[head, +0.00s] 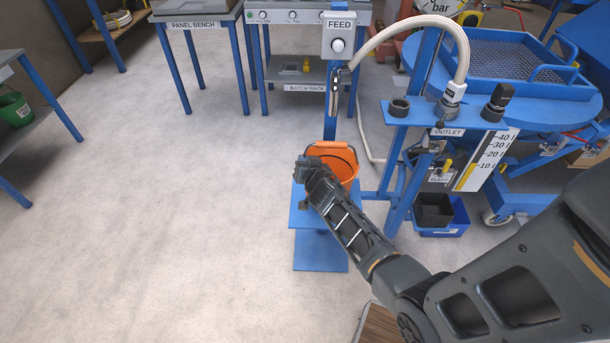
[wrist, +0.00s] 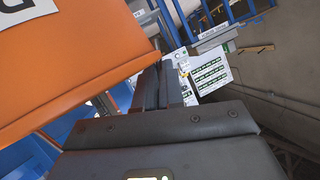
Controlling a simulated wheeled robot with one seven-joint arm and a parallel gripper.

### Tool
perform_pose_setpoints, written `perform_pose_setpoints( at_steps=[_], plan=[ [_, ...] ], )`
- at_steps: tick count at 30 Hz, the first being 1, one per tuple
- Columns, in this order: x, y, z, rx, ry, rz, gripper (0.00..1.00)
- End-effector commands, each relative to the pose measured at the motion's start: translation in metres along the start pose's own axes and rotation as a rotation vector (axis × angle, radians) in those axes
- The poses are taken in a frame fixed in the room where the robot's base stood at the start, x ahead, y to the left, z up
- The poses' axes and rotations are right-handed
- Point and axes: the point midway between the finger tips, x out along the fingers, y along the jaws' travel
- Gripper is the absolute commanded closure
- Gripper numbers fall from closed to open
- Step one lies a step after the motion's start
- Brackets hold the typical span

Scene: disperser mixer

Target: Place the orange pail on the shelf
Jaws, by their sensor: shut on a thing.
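The orange pail (head: 345,160) is upright at the small blue stand (head: 303,218), below the FEED box and its spout. My gripper (head: 312,172) is at the pail's near left side and covers part of it. In the wrist view, the pail's orange wall with a white label fills the upper left (wrist: 60,70), right beside the closed fingers (wrist: 165,85). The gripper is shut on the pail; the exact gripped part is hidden. I cannot tell whether the pail rests on the stand. A grey lower shelf (head: 285,73) sits in the BATCH RACK frame behind.
The FEED box (head: 339,36) and hose spout (head: 334,95) stand close above the pail. The blue mixer frame with OUTLET label (head: 452,132) is at the right. A shelf unit with a green bucket (head: 15,109) is at the far left. The floor left of the stand is clear.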

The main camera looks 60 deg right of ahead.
Motion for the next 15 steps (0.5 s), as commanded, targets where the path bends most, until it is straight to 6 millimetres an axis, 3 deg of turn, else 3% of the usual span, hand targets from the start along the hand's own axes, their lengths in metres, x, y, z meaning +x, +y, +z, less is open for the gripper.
perform_pose_setpoints(
  at_steps=[7,15],
  plan=[
    [0.013,0.010,0.030,-0.002,0.000,0.001,1.00],
    [0.014,0.011,0.033,0.000,0.001,0.000,1.00]
  ],
)
